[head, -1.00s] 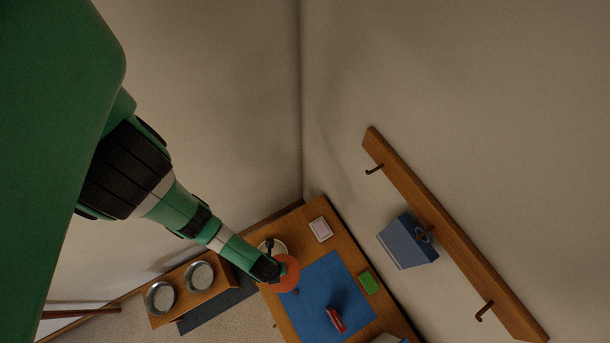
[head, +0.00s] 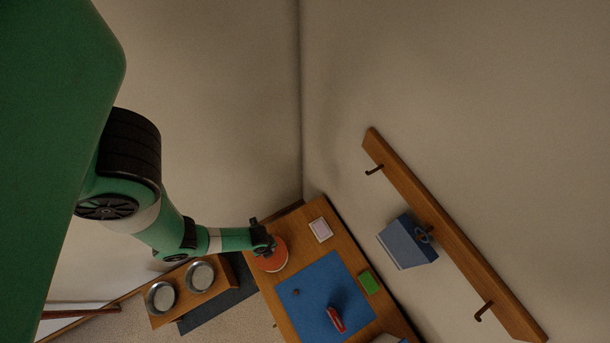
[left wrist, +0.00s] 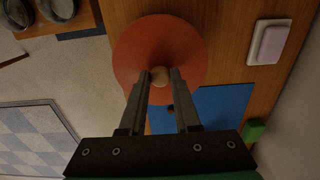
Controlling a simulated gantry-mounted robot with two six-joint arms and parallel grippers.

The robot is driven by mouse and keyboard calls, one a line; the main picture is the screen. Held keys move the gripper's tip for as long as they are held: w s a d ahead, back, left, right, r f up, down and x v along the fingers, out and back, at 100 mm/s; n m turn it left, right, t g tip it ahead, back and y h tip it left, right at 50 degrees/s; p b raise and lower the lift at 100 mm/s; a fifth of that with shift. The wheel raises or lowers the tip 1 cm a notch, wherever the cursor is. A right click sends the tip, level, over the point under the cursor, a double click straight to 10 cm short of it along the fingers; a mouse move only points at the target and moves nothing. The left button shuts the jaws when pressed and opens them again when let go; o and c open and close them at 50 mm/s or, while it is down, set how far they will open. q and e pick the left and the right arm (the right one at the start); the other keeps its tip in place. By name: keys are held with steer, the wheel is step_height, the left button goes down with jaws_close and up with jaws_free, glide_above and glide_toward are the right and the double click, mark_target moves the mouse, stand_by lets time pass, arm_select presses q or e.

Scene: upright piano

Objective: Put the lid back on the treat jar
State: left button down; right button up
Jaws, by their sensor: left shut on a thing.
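The lid is a round orange-red disc (head: 277,258) with a small pale wooden knob. In the left wrist view the lid (left wrist: 140,48) fills the upper middle, and its knob (left wrist: 160,80) sits between the two fingers. My left gripper (left wrist: 160,73) is shut on the knob. In the head view my left gripper (head: 268,243) comes in from the left over the lid. The treat jar (head: 273,271) is mostly hidden under the lid; only a pale edge shows below it. I cannot tell whether the lid touches the jar. My right gripper is not in view.
Two metal bowls (head: 200,276) stand on a wooden stand at left. A wall rail with hooks (head: 450,230) is at right.

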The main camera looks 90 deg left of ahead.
arm_select(q)
steer(key=shift+f+b, duration=2.9)
steer(key=shift+f, duration=0.2)
steer(key=shift+f, duration=0.15)
steer(key=c, duration=0.5)
jaws_free()
steer(key=shift+c, duration=0.2)
steer(key=o, duration=0.5)
